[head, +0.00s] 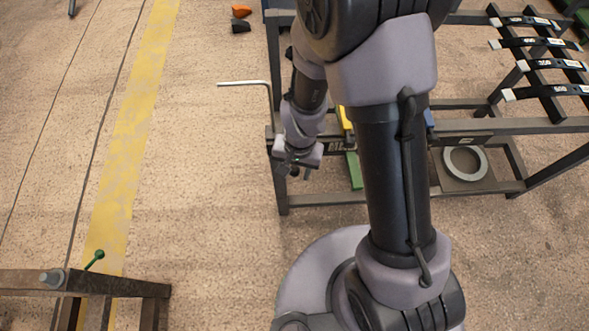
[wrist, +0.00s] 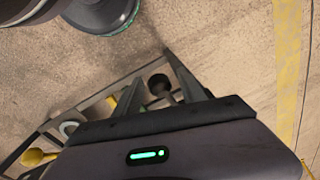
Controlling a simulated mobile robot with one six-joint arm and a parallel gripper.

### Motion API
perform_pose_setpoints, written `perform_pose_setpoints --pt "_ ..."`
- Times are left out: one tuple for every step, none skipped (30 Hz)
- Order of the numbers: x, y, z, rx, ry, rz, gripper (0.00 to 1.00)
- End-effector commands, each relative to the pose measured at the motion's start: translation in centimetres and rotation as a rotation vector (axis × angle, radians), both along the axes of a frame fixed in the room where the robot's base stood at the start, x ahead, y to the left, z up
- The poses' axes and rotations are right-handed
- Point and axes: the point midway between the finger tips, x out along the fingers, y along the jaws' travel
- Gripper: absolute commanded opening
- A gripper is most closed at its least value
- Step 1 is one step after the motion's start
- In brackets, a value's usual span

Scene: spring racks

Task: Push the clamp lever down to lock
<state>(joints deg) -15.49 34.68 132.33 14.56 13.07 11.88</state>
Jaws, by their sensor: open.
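A lever with a round dark knob (wrist: 158,84) shows in the wrist view, between the two fingers of my gripper (wrist: 155,68). Its short stem runs down toward my palm, and its lower end is hidden. My gripper is open, with a gap visible around the knob; I cannot tell whether either finger touches it. In the head view my gripper (head: 296,173) points down at the left end of a dark metal rack (head: 283,197). The knob is too small and covered there to make out clearly. I cannot tell the lever's angle.
A pale bent rod (head: 243,83) sticks out left from the rack. A grey ring (head: 465,162) lies on the rack's right side. A yellow knob (wrist: 34,157) shows in the wrist view. A green-knobbed lever (head: 97,256) stands on another frame, lower left. Open floor lies left.

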Motion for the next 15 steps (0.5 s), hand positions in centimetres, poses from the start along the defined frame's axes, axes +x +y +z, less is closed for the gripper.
perform_pose_setpoints --pt "0.0 0.01 0.04 0.0 0.0 0.0 0.48" --pt "0.0 0.01 0.05 0.0 0.0 0.0 0.48" --pt "0.0 0.0 0.05 0.0 0.0 0.0 0.42" --pt "0.0 0.0 0.05 0.0 0.0 0.0 0.36" --pt "0.0 0.0 0.05 0.0 0.0 0.0 0.3" --pt "0.0 0.0 0.05 0.0 0.0 0.0 0.22" --pt "0.0 0.0 0.05 0.0 0.0 0.0 0.17" --pt "0.0 0.0 0.05 0.0 0.0 0.0 0.11" --pt "0.0 0.0 0.05 0.0 0.0 0.0 0.03" --pt "0.0 0.0 0.05 0.0 0.0 0.0 0.0" --pt "0.0 0.0 0.05 0.0 0.0 0.0 0.0" --pt "0.0 0.0 0.05 0.0 0.0 0.0 0.0" --pt "0.0 0.0 0.05 0.0 0.0 0.0 0.0" --pt "0.0 0.0 0.05 0.0 0.0 0.0 0.0" --pt "0.0 0.0 0.05 0.0 0.0 0.0 0.0"
